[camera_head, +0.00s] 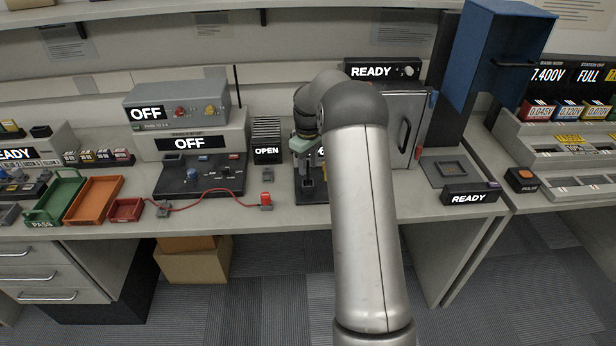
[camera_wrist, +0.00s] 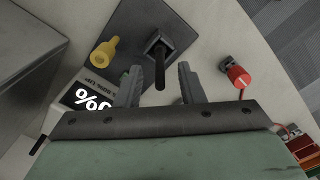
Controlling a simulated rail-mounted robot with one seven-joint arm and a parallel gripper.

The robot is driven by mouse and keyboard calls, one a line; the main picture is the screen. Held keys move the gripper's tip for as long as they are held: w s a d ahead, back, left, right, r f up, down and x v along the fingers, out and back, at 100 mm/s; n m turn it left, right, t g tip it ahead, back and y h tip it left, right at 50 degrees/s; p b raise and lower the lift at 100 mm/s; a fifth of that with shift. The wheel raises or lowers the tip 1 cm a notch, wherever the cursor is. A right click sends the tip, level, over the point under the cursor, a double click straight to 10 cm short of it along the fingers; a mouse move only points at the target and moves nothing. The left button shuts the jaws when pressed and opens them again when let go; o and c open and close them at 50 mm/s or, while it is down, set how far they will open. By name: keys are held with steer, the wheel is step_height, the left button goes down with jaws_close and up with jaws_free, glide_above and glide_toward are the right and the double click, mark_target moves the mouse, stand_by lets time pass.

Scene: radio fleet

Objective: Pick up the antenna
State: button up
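A black rod, which looks like the antenna (camera_wrist: 160,71), stands in a dark square holder (camera_wrist: 156,48) on a dark plate (camera_wrist: 185,35) in the wrist view. My gripper (camera_wrist: 158,80) is open, with one finger on either side of the rod as seen from the wrist. Gaps show between the rod and both fingers; how deep it sits between them I cannot tell. In the head view my gripper (camera_head: 306,165) is over the dark plate (camera_head: 318,197) on the bench, and my arm and gripper hide most of the rod.
A yellow knobbed piece (camera_wrist: 104,52) and a lit percent display (camera_wrist: 88,98) are close beside the rod. A red-capped piece with a cable (camera_wrist: 238,76) lies to the right. A grey cabinet (camera_head: 402,125) stands right of my gripper. Bare bench (camera_head: 240,222) lies in front.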

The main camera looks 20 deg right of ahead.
steer(key=shift+f, duration=0.45)
steer(key=shift+c, duration=0.3)
jaws_close()
steer(key=shift+r, duration=0.1)
